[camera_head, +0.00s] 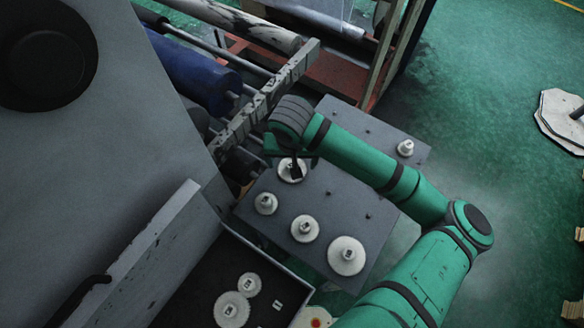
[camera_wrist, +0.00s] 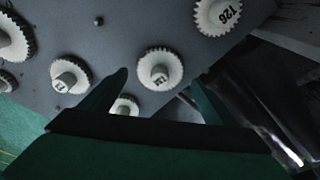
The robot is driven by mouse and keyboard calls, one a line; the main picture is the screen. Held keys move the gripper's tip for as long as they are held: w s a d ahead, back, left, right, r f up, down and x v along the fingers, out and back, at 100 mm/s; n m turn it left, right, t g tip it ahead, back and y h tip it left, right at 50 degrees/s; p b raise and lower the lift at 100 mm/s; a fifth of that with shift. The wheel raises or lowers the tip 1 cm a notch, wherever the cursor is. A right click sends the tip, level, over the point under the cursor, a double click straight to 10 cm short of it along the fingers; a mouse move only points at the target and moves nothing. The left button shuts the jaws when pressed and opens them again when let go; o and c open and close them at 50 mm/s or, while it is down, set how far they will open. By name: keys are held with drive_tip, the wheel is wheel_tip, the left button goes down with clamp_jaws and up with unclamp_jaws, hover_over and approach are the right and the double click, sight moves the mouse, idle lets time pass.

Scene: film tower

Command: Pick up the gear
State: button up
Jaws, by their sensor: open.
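Several white toothed gears with raised hubs stand on a grey plate (camera_head: 275,202); the task does not say which one is meant. In the head view, my gripper (camera_head: 292,163) is over the plate's upper left part, and a dark finger partly covers one gear (camera_head: 287,175). In the wrist view, my gripper (camera_wrist: 159,82) is open with its fingers apart. A gear with a marked hub (camera_wrist: 160,69) shows between and beyond the fingertips. A smaller gear (camera_wrist: 124,106) is partly hidden by the left finger. Nothing is held. I cannot tell the height above the gears.
Another gear (camera_wrist: 217,15) marked T26 is at the wrist view's top. Small bare pegs (camera_head: 368,216) stick up from the plate. An open dark tray (camera_head: 190,298) holds loose gears (camera_head: 231,308). A machine bar (camera_head: 262,103) runs close left of my gripper. Green floor (camera_head: 480,110) lies right.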

sight(283, 170)
drive_tip(key=shift+w+f, duration=0.25)
drive_tip(key=shift+f, duration=0.65)
drive_tip(key=shift+w+f, duration=0.2)
drive_tip(key=shift+f, duration=0.7)
drive_tip(key=c, duration=1.2)
drive_tip(key=shift+r, duration=0.1)
